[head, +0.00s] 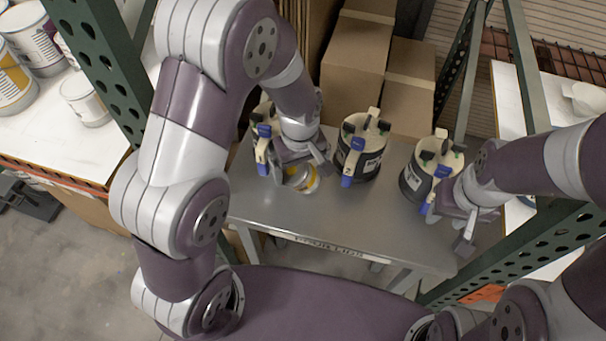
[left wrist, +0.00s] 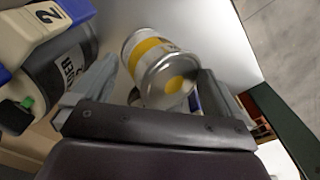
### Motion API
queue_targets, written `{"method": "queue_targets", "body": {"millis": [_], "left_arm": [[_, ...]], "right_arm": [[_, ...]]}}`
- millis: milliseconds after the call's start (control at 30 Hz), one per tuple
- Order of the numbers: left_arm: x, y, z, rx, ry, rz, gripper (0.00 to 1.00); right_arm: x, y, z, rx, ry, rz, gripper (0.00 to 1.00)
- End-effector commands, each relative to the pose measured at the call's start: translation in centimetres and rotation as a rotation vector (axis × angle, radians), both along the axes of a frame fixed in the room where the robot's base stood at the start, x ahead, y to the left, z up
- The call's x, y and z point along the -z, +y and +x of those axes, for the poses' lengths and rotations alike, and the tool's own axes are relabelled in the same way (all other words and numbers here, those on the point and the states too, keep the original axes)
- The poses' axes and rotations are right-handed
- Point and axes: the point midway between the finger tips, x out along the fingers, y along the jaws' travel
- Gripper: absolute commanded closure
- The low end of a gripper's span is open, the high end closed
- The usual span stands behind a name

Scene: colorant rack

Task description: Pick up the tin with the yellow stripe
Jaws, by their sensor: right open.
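The small silver tin with the yellow stripe (head: 303,180) is on the grey metal table in the head view, partly hidden by my left gripper (head: 300,170). In the left wrist view the tin (left wrist: 160,68) looks tilted, its end with a yellow dot facing the camera. It lies between the spread fingers of my left gripper (left wrist: 160,85), close to the right finger, with a small gap at the left finger. My right gripper (head: 449,225) is open beside the right-hand colorant canister.
Colorant canisters with blue handles stand on the table (head: 330,232): one behind my left gripper (head: 266,118), one in the middle (head: 362,150), one at right (head: 424,170). Cardboard boxes (head: 360,55) stand behind. Green rack posts flank the table. Its front middle is clear.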

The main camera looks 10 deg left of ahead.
Motion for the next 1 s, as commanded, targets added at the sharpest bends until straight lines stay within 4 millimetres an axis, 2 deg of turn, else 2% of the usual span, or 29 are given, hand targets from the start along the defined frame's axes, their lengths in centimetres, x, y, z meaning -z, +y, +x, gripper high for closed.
{"method": "queue_targets", "body": {"millis": [33,133,333,433,600,633,767,800,833,867,1000], "left_arm": [[1.3,-0.1,-0.4,0.001,0.012,0.001,0.10],[2.1,-0.1,-0.4,0.001,0.015,0.002,0.10],[5.8,0.0,-0.6,0.002,0.020,0.003,0.10],[6.4,-0.1,-0.3,0.002,0.013,0.002,0.10],[6.4,-0.1,-0.2,0.000,0.008,0.001,0.10],[6.3,-0.1,-0.2,0.000,0.008,0.001,0.13],[6.2,-0.1,-0.1,0.001,0.006,0.000,0.56],[6.2,-0.1,-0.1,0.001,0.006,0.000,0.60],[6.1,-0.1,-0.1,0.001,0.005,0.000,0.60],[6.1,-0.1,-0.1,0.002,0.005,0.000,0.67],[6.0,-0.1,-0.1,0.002,0.005,0.000,0.67]], "right_arm": [[0.5,0.0,0.0,0.000,0.000,0.000,0.57],[0.5,0.0,0.0,0.000,0.001,0.000,0.57],[0.2,0.0,0.0,0.000,0.001,0.000,0.57],[0.2,0.0,0.0,0.000,0.001,0.000,0.57],[0.1,0.0,0.0,0.000,0.001,0.000,0.57],[0.1,0.0,0.0,0.000,0.001,0.000,0.57],[0.0,0.0,0.0,0.000,0.001,0.000,0.57],[0.0,0.0,0.0,0.000,0.001,0.000,0.57],[0.0,0.0,0.0,0.000,0.001,0.000,0.57],[0.0,0.0,0.0,0.000,0.001,0.000,0.57],[-0.1,0.0,0.0,0.000,0.001,0.000,0.57]]}}
